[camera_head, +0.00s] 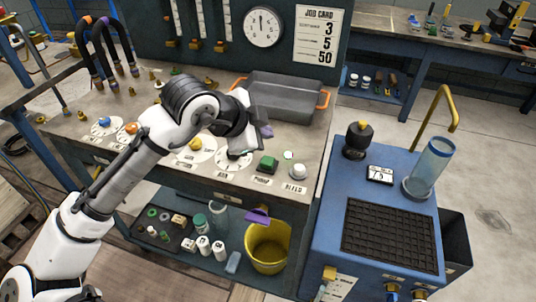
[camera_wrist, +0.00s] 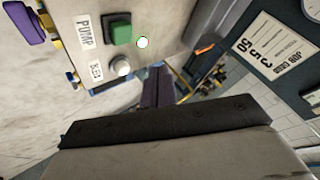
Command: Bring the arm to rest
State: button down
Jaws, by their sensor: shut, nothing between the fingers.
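My arm reaches from the lower left over the workbench (camera_head: 215,172) in the head view. My gripper (camera_head: 266,131) is in the air above the bench, in front of the grey tray. Its purple fingertips also show in the wrist view (camera_wrist: 157,88), close together with nothing between them. The gripper is shut and empty. Below the fingers are a green button (camera_head: 267,163) and a round pale button (camera_head: 298,170). In the wrist view the green button (camera_wrist: 118,34) sits beside a label reading PUMP. Part of the gripper is hidden by my wrist in the head view.
A grey tray (camera_head: 283,97) with orange handles stands at the bench's back right. A blue cart (camera_head: 322,232) with a clear cylinder (camera_head: 430,165) and yellow pipe stands right of the bench. A yellow bucket (camera_head: 268,250) sits on the lower shelf. Floor at far right is clear.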

jog(key=shift+r, duration=0.55)
